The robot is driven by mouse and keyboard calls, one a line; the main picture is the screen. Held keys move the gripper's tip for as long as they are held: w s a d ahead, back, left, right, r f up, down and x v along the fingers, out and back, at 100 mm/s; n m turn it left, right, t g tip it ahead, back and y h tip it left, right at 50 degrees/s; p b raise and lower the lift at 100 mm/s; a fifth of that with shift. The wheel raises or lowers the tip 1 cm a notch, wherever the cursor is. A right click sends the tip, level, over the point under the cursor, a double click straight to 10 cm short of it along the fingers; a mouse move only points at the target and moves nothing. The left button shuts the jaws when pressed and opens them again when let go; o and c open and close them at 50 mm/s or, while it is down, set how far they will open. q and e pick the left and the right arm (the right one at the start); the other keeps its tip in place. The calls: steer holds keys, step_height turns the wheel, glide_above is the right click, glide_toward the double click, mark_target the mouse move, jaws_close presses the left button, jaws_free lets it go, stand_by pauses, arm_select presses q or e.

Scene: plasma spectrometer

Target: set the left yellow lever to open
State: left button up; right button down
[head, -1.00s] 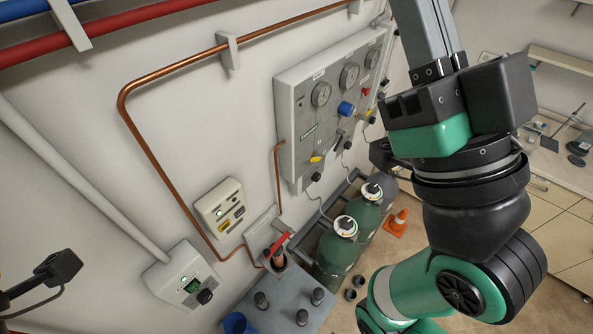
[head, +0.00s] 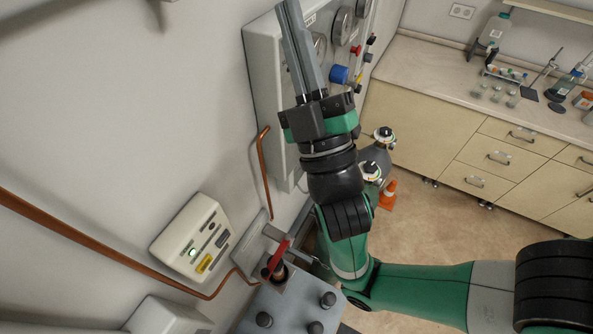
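The grey gauge panel (head: 262,85) is on the wall at the upper middle of the head view, partly behind my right arm. A small yellow lever (head: 358,76) shows on its right part, near the blue knob (head: 338,75). The left yellow lever is hidden, apparently behind my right arm and gripper. My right gripper (head: 291,6) is in front of the panel, its long grey fingers pointing up and lying close together, with nothing visible between them. The fingertips are at the picture's top edge. My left gripper is not in view.
A white box with a yellow button (head: 204,263) is on the wall at lower left. A red handle (head: 278,257) stands beside a grey block with dark knobs (head: 328,299). Gas cylinders (head: 375,160) and an orange cone (head: 388,193) are behind my arm. A drawer counter (head: 460,100) is at right.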

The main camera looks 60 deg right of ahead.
steer(key=s+d+f+n+y+b, duration=0.15)
steer(key=f+n+b, duration=0.55)
steer(key=f, duration=0.8)
steer(key=s+d+f+n+y+b, duration=0.1)
steer(key=s+f+n+b, duration=0.3)
steer(key=f+b, duration=0.8)
steer(key=s+d+f+n+y+b, duration=0.15)
steer(key=f+n+b, duration=0.45)
steer(key=f, duration=1.1)
steer(key=w+d+r+n+p, duration=0.1)
steer(key=w+d+r+p, duration=0.4)
steer(key=w+r+p, duration=0.2)
steer(key=r+p, duration=0.2)
steer(key=p, duration=0.2)
steer(key=shift+w+d+g, duration=0.4)
